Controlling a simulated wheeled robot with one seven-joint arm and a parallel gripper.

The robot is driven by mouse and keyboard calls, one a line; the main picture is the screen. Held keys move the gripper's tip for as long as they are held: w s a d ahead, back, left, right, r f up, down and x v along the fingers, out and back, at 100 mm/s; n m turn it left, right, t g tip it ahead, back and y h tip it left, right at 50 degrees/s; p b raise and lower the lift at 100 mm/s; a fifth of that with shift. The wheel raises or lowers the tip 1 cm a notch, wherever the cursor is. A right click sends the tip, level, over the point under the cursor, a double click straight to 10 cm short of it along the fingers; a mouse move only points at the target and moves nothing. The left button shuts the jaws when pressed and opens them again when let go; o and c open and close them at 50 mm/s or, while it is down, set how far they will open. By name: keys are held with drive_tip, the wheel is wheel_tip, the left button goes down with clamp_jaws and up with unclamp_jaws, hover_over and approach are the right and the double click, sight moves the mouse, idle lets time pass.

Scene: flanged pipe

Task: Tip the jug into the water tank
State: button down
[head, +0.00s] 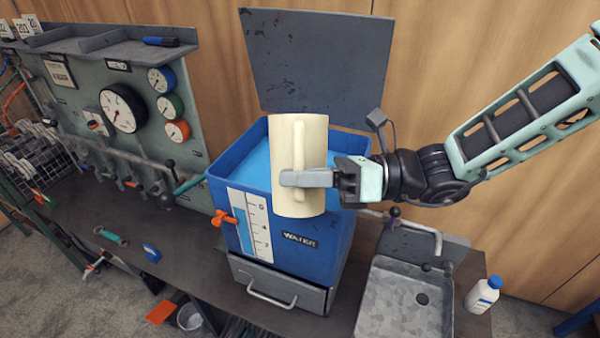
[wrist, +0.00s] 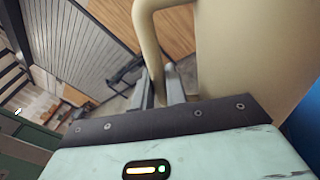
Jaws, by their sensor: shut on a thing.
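A cream jug (head: 313,165) is held upright, in front of and over the near part of the blue water tank (head: 320,248) in the head view. My gripper (head: 308,178) is shut on the jug's handle (head: 299,148). In the wrist view the jug (wrist: 240,50) fills the upper right and its handle (wrist: 150,38) runs down to the fingers (wrist: 160,88). The tank's top is open, with blue water (head: 258,160) inside. The jug hides part of the opening, and the jug's contents cannot be seen.
A grey lid or panel (head: 320,60) stands upright behind the tank. A gauge panel (head: 120,105) is at left. A sink (head: 405,300) and a white bottle (head: 484,294) are at right. A drawer (head: 275,286) sits below the tank.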

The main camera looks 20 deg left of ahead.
sight(300, 148)
drive_tip(key=shift+w+r+m+p, duration=0.1)
drive_tip(key=shift+r+m+p, duration=0.6)
drive_tip(key=shift+m+p, duration=0.15)
drive_tip(key=shift+w+a+r+m+p, duration=0.15)
drive_tip(key=shift+w+r+m+p, duration=0.15)
drive_tip(key=shift+m+p, duration=0.4)
drive_tip(key=shift+w+a+r+m+p, duration=0.1)
drive_tip(key=shift+w+r+m+p, duration=0.15)
drive_tip(key=shift+m+p, duration=0.4)
drive_tip(key=shift+w+a+r+m+p, duration=0.15)
drive_tip(key=shift+w+m+p, duration=0.6)
drive_tip(key=shift+p, duration=0.85)
drive_tip(key=shift+w+a+f+m+p, duration=0.2)
drive_tip(key=shift+w+m+p, duration=0.15)
drive_tip(key=shift+m+p, duration=0.6)
idle(1.6)
wheel_tip(300, 148, up, 13)
drive_tip(key=n+b, duration=0.4)
drive_tip(key=n, duration=1)
drive_tip(key=shift+f, duration=0.1)
